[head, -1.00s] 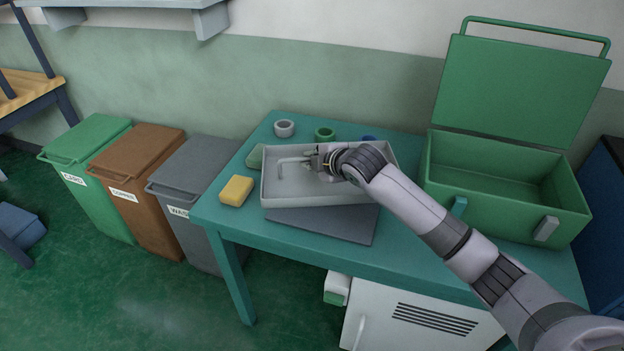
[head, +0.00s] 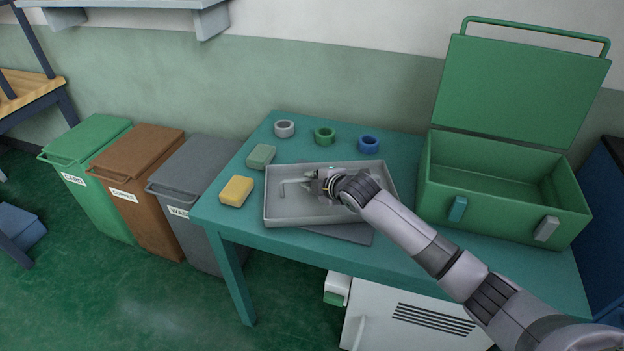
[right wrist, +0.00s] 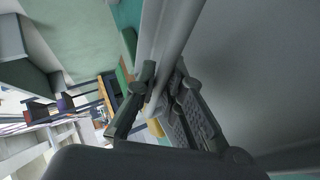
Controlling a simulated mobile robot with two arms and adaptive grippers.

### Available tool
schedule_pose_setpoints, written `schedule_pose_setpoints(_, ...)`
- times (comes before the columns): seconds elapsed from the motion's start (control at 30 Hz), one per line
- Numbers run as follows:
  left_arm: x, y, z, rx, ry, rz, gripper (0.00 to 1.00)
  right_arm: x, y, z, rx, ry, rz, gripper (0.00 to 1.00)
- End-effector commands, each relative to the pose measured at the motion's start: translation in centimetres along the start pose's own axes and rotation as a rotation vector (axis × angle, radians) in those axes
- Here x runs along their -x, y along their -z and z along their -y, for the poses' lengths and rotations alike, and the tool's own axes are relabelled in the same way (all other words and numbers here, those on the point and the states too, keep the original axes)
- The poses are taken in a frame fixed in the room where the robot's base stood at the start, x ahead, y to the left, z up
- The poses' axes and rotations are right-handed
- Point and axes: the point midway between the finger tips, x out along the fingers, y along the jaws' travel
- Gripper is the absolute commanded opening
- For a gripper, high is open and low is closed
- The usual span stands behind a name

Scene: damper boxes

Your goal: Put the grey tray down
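The grey tray (head: 290,214) is a shallow, level box with a bar handle (head: 290,184) across its inside. It is over the dark grey mat (head: 350,235) on the teal table, covering most of it; I cannot tell whether it touches the mat. My right gripper (head: 311,182) reaches into the tray from the right and is shut on the handle. In the right wrist view, the pale handle bar (right wrist: 175,42) passes between the fingers (right wrist: 163,88). My left gripper is not in view.
Behind the tray stand grey (head: 284,128), green (head: 325,135) and blue (head: 368,144) tape rolls. A green sponge (head: 262,156) and a yellow sponge (head: 237,191) lie to its left. An open green toolbox (head: 490,205) stands at the right. Lidded bins (head: 140,165) stand left of the table.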

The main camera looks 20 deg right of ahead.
Motion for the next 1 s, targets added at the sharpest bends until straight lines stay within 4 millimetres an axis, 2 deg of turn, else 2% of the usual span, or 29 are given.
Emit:
schedule_pose_setpoints(0.27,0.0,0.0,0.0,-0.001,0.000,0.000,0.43,0.0,0.0,0.0,0.000,0.001,0.000,0.29)
schedule_pose_setpoints(0.63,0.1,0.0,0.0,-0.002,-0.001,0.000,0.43,0.3,0.0,-0.3,0.000,0.001,0.001,0.29)
schedule_pose_setpoints(0.77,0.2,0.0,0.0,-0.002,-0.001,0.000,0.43,1.7,-0.1,-0.3,0.001,0.000,0.001,0.29)
schedule_pose_setpoints(1.0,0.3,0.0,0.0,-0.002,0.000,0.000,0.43,6.2,0.0,-0.2,0.003,0.000,0.001,0.29)
